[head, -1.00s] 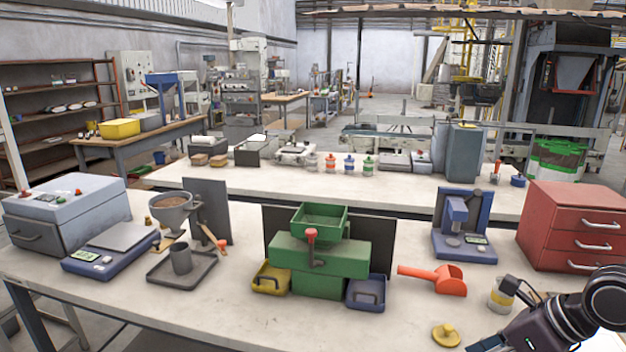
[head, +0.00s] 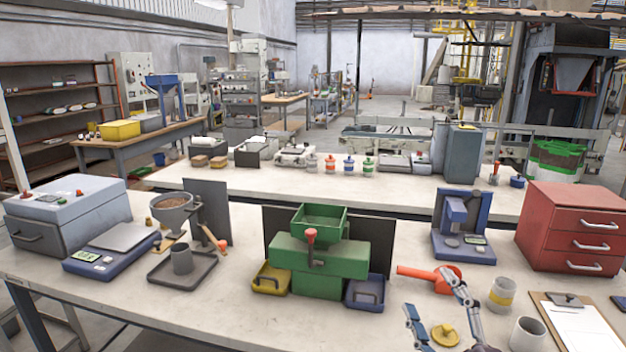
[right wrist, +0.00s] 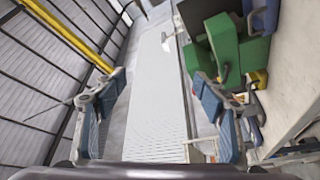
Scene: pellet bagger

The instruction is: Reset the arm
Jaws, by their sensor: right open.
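My right gripper (head: 438,312) is at the front right of the near table in the head view. It is open, with its two fingers spread apart and nothing between them. Its fingers (right wrist: 158,115) also show spread and empty in the right wrist view. A yellow knobbed lid (head: 445,335) lies on the table and appears between the fingers in the head view. The red scoop (head: 440,279) lies just beyond the gripper. The green machine (head: 318,262) stands to the gripper's left and also shows in the right wrist view (right wrist: 228,45). My left gripper is not in view.
A jar with a yellow band (head: 501,295), a grey cup (head: 527,334) and a clipboard (head: 580,325) are right of the gripper. A blue press (head: 463,225) and red drawers (head: 570,228) stand behind. The table front (head: 240,315) is fairly clear.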

